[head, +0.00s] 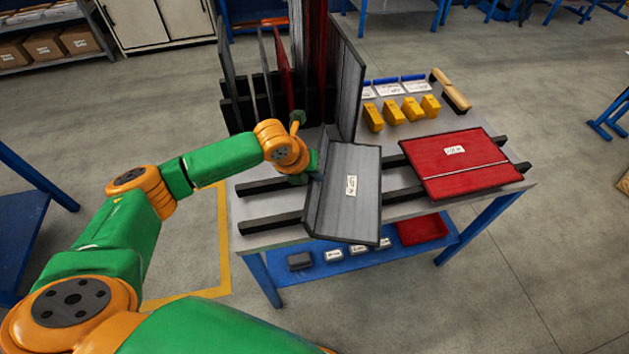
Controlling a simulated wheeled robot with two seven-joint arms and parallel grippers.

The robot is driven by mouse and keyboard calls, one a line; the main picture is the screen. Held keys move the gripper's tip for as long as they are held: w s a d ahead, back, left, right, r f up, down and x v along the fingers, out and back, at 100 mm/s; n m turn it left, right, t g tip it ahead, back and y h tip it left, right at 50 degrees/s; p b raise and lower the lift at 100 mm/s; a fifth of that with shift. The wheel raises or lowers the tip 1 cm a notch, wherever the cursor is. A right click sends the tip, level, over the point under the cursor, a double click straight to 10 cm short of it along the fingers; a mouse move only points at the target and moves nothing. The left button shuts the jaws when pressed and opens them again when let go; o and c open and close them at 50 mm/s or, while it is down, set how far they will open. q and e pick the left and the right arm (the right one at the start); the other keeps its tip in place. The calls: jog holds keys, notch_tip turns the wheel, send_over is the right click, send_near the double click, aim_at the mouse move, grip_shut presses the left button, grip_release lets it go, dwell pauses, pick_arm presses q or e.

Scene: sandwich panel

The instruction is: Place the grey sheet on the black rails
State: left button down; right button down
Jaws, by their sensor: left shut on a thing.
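A grey sheet (359,210) with a white label and a bent-up left edge is over the black rails (270,223) on the table. It is tilted, and I cannot tell whether it touches the rails. My left gripper (312,168) is shut on the grey sheet at its upper left edge. The fingertips are partly hidden by the arm and the sheet. My right gripper does not show.
A red sheet (450,176) lies on the rails at the right. Upright panels (346,85) stand in a rack at the back. Yellow blocks (393,112) and a wooden-handled tool (450,91) lie at the back right. A lower blue shelf (300,279) holds small labelled items.

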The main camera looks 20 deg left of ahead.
pick_arm(q)
jog(key=shift+s+f, duration=0.15)
jog(key=shift+f, duration=1.05)
jog(key=c, duration=0.9)
grip_release()
jog(key=shift+f, duration=0.1)
jog(key=p+v, duration=0.1)
jog(key=v, duration=1.1)
jog(key=shift+d, duration=0.1)
